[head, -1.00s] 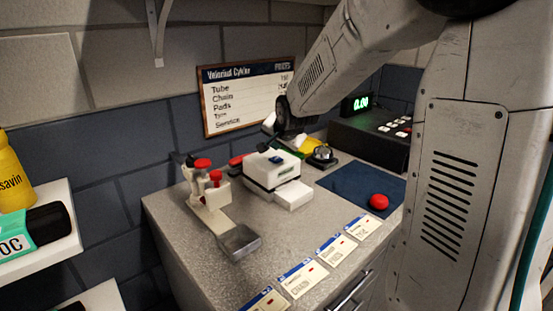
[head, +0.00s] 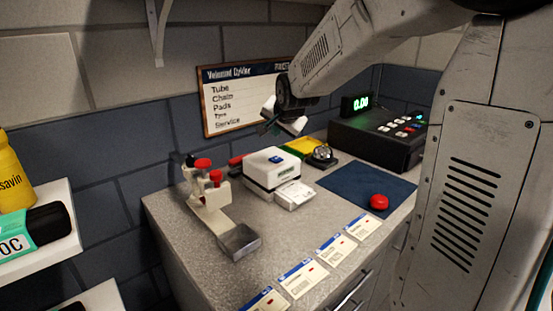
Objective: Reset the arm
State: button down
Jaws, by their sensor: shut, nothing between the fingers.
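My arm reaches in from the upper right in the head view. My gripper (head: 268,126) hangs at its end, above the back of the counter and in front of the price board. Its white and dark fingers are small in the picture and look shut, with nothing held. It is above and behind the white box-shaped printer (head: 270,170), apart from it.
The grey counter (head: 220,275) holds a stand with red knobs (head: 205,190), a bell (head: 322,154), a blue mat (head: 362,186) with a red button (head: 378,201), and a black register (head: 375,140). Several cards lie along the front edge. A price board (head: 232,98) hangs behind.

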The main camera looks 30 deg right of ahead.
dwell(0.3)
jog(key=shift+s+f+n, duration=0.25)
jog(key=shift+f+n, duration=0.05)
jog(key=s+a+n+g, duration=0.2)
jog(key=s+a+n, duration=0.1)
jog(key=s, duration=0.9)
jog(key=s+a+f+n+g+y, duration=0.1)
jog(key=s+a+n+g, duration=0.2)
jog(key=s, duration=0.9)
jog(key=s+a+n+g+y, duration=0.1)
jog(key=s+a+n, duration=0.4)
jog(key=s, duration=0.7)
jog(key=shift+s+a+f+g, duration=0.2)
jog(key=shift+s+a+g, duration=0.2)
jog(key=shift+a+g, duration=0.4)
dwell(0.7)
